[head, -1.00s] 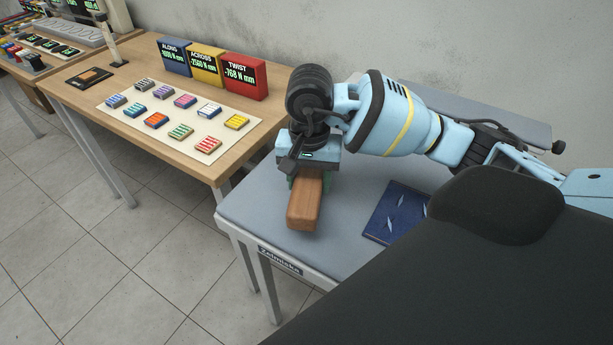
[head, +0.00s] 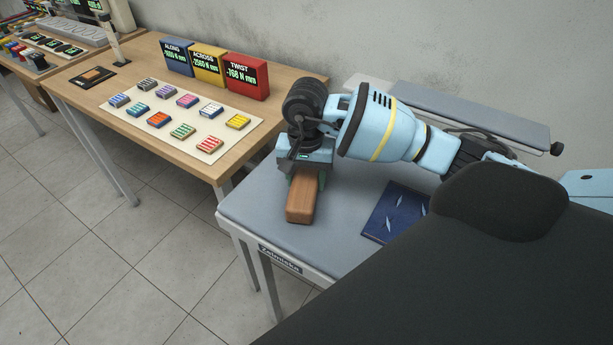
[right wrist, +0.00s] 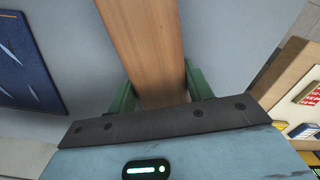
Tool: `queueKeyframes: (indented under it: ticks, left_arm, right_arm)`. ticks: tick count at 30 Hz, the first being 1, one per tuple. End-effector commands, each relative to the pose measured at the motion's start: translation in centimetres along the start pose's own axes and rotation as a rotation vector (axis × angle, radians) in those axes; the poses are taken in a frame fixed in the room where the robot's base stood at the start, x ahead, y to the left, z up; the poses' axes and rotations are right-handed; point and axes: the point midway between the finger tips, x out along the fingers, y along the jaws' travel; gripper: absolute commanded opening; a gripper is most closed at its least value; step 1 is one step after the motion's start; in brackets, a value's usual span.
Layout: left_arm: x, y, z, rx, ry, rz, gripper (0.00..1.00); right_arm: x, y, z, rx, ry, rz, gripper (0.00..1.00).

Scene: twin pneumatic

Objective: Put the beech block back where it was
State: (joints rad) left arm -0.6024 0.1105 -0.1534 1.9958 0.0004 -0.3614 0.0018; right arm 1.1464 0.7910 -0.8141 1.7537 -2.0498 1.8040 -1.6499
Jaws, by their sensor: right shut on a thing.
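The beech block (head: 301,204) is a long brown wooden bar at the near left part of the grey table (head: 254,209). My right gripper (head: 307,178) is shut on the block near its far end, and the near end sticks out towards the front edge. In the right wrist view, the block (right wrist: 147,45) runs between the two green fingers (right wrist: 156,88). Whether the block touches the table top is hard to tell. My left gripper is not in view.
A blue mat with pale leaf shapes (head: 396,213) lies right of the block. The wooden table (head: 180,142) at left holds a pale board (head: 214,152) of coloured blocks and three displays, blue (head: 176,57), yellow (head: 207,65) and red (head: 246,76). A grey bench (head: 470,107) stands behind my arm.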

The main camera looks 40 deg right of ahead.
Motion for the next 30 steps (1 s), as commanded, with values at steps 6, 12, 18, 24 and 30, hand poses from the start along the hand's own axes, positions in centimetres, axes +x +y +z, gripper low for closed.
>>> queueKeyframes:
  ticks: [6, 12, 18, 24, 30]
  left_arm:
    - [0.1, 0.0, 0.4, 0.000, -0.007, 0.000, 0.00]
    - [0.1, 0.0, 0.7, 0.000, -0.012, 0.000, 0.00]
    - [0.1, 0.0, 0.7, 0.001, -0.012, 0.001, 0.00]
    - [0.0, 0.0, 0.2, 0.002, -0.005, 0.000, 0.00]
    - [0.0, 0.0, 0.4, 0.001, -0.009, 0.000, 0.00]
  right_arm:
    - [0.2, 0.0, 0.0, 0.000, 0.000, -0.001, 0.25]
    - [0.3, 0.0, 0.0, 0.000, 0.000, 0.000, 0.68]
    - [0.3, 0.0, 0.0, 0.000, 0.000, 0.000, 0.73]
    - [-0.2, 0.0, 0.0, 0.000, 0.001, -0.002, 0.73]
    - [-2.9, -0.1, -0.1, 0.000, 0.003, -0.004, 0.73]
